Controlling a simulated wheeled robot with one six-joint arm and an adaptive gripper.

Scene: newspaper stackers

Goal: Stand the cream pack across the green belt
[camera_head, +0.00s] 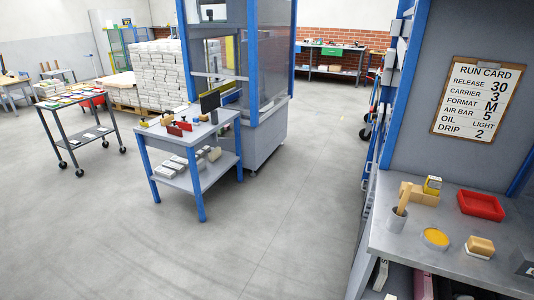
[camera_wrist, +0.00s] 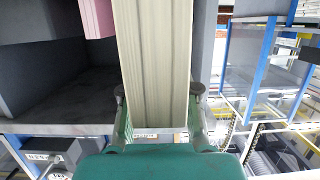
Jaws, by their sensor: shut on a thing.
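The cream pack (camera_wrist: 153,60) is a long, pale, ribbed slab running from the top edge of the wrist view down between my fingers. My gripper (camera_wrist: 158,94) has one finger at each side of it and is shut on it. The pack's far end is cut off by the top edge. The teal part at the bottom of the wrist view seems to be my own gripper body. I cannot make out the green belt in either view. My gripper does not show in the head view.
A pink block (camera_wrist: 97,18) stands close left of the pack, by a dark grey compartment (camera_wrist: 60,75). In the head view, a workbench (camera_head: 400,245) on the right holds a red tray (camera_head: 480,204) and cup. A blue-legged table (camera_head: 185,140) stands mid-floor; open floor (camera_head: 290,220) lies between.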

